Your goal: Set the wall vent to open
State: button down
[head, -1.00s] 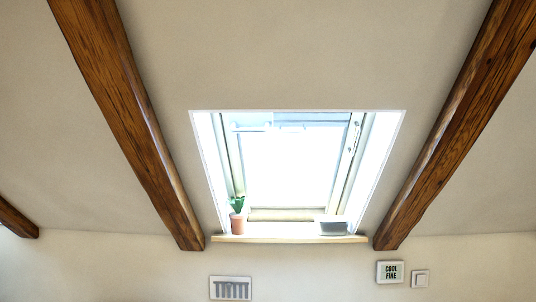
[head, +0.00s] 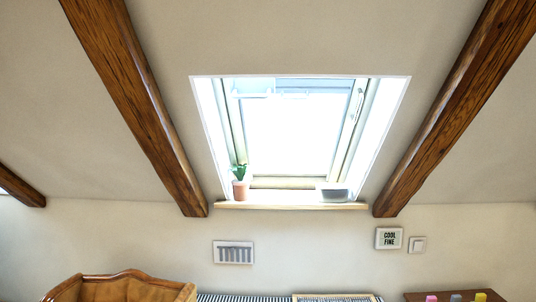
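The wall vent (head: 233,252) is a small pale rectangular plate with a row of vertical grey slats, set on the wall below the skylight and a little left of its middle. It looks closed or partly covered, but it is too small to tell its setting. My gripper is not in view.
Above the vent is a skylight (head: 296,135) with a wooden sill (head: 290,206) bearing a potted plant (head: 239,184) and a grey box (head: 334,194). A sign (head: 389,238) and a switch (head: 417,245) are at right. Wooden furniture (head: 125,288) stands lower left; a brown surface (head: 455,296) lower right.

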aim_at(232, 249)
jog(key=i+l+u, duration=0.2)
jog(key=i+u, duration=0.15)
jog(key=i+l+u, duration=0.75)
